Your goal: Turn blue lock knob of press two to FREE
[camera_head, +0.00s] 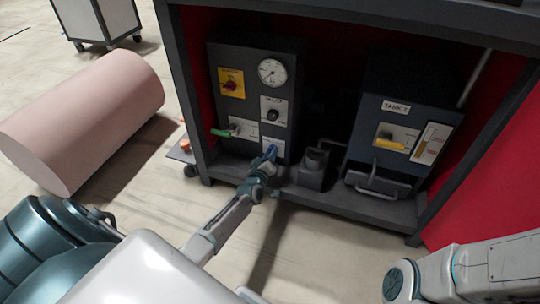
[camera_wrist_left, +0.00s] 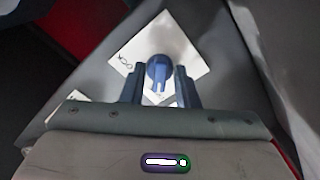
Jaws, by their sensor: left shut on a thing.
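The blue lock knob (camera_wrist_left: 158,70) sits on a white label plate (camera_wrist_left: 190,60) in the left wrist view. Its round head and narrow grip show between my two dark fingers. My left gripper (camera_wrist_left: 160,90) is shut on the knob's grip. In the head view my left gripper (camera_head: 266,160) is at the low right part of the grey control panel (camera_head: 250,80), where the blue knob (camera_head: 271,151) shows small at the fingertips. The plate lettering is partly covered, so I cannot tell which mark the knob points to. My right gripper is out of view.
The panel also has a gauge (camera_head: 272,71), a yellow switch plate (camera_head: 231,83), a black knob (camera_head: 273,115) and a green lever (camera_head: 222,132). A second grey unit (camera_head: 400,120) with a yellow handle stands at right. A pink cylinder (camera_head: 85,120) lies on the floor at left.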

